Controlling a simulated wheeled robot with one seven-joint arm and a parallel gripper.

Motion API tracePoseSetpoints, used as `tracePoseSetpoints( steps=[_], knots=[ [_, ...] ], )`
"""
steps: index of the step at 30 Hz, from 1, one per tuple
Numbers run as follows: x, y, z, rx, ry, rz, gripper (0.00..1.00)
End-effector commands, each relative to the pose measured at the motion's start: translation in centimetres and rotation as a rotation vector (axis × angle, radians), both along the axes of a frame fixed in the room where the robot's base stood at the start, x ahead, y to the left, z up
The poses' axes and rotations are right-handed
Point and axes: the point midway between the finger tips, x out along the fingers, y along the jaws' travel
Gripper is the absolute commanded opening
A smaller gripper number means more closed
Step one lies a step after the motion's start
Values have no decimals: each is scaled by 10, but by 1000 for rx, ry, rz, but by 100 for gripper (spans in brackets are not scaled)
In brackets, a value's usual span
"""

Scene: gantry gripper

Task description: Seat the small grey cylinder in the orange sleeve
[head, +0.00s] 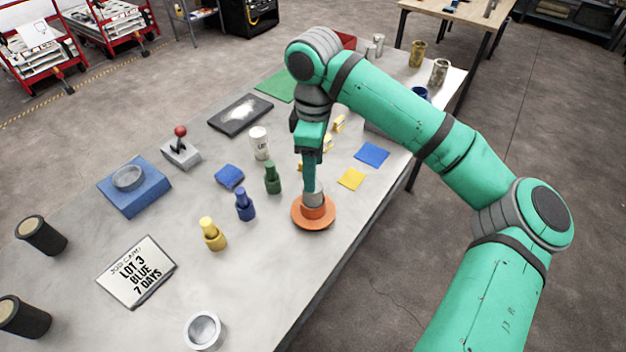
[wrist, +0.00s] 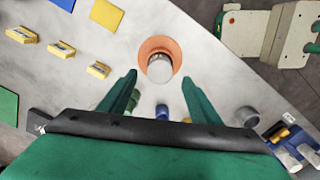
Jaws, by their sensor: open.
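The small grey cylinder (head: 314,199) stands upright in the orange sleeve (head: 314,221), its grey top showing above the orange collar. The sleeve has a wide round flange resting on the table near its right edge. In the wrist view the cylinder (wrist: 160,69) shows as a round grey top, with the orange sleeve (wrist: 147,47) around it. How deep the cylinder sits cannot be told. My gripper (head: 311,185) is just above and behind the cylinder, pointing down. In the wrist view my gripper (wrist: 159,78) has its fingers wide apart, with nothing between them and the cylinder just beyond the tips.
Green (head: 272,178), blue (head: 245,205) and yellow (head: 212,234) bottle-shaped pieces stand left of the sleeve. A white can (head: 259,143) stands behind them. A grey metal cup (head: 203,331) is at the front. Blue and yellow squares (head: 351,179) lie to the right. The table between sleeve and cup is clear.

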Motion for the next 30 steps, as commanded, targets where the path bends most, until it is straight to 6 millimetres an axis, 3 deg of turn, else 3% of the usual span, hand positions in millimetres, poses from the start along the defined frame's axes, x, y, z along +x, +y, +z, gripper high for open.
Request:
tracePoseSetpoints(
  steps=[3,9,30],
  knots=[
    [1,0,18,0,-2,0,57],
    [0,0,34,0,0,0,57],
    [0,0,36,0,0,1,57]
  ],
)
